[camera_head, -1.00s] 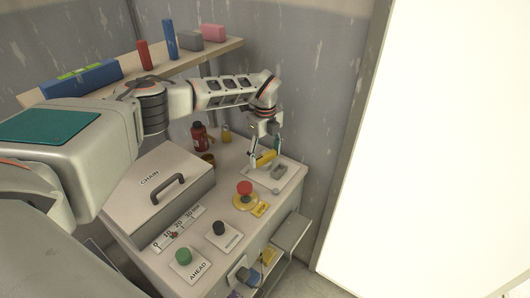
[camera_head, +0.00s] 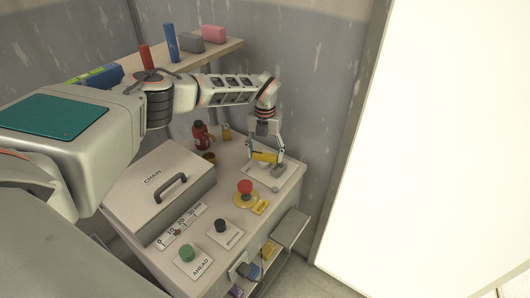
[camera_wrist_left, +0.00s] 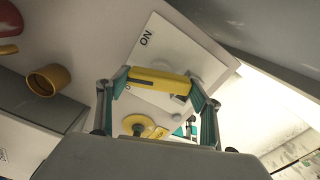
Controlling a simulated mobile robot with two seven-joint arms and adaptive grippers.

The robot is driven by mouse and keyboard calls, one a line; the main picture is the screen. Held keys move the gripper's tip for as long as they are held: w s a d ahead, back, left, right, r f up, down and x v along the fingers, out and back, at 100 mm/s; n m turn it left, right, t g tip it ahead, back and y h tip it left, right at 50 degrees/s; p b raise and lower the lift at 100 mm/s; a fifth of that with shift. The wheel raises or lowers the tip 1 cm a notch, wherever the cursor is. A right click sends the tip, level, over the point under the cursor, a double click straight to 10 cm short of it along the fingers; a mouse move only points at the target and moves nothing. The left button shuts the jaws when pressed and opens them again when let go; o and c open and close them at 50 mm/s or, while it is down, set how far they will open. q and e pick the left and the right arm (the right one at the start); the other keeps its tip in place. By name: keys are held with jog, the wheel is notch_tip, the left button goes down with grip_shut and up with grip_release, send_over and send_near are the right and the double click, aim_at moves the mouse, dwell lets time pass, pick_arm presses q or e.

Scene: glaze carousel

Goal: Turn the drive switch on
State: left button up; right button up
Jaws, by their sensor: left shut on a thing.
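The drive switch is a pale plate (camera_head: 258,174) at the far right corner of the console top, with a yellow bar handle (camera_head: 266,157) and a grey fitting (camera_head: 277,172). My left gripper (camera_head: 267,155) is shut on the yellow handle, with a finger at each end of it. In the left wrist view the handle (camera_wrist_left: 160,82) lies across between the fingers, over the plate (camera_wrist_left: 178,48), whose "ON" marking shows upside down. The gripper hides part of the plate and of the fitting. My right gripper is not in view.
A red mushroom button (camera_head: 245,187) on a yellow base stands in front of the switch. Black (camera_head: 221,225) and green (camera_head: 187,252) buttons are nearer. The CHAIN box (camera_head: 158,185) is on the left. A red bottle (camera_head: 200,135) stands behind. A wall rises close behind the switch.

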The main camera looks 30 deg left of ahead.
aim_at(265, 154)
pick_arm(q)
jog(key=shift+m, duration=2)
jog(key=o, duration=1.1)
notch_tip(265, 154, up, 12)
jog(key=shift+s+f, duration=0.1)
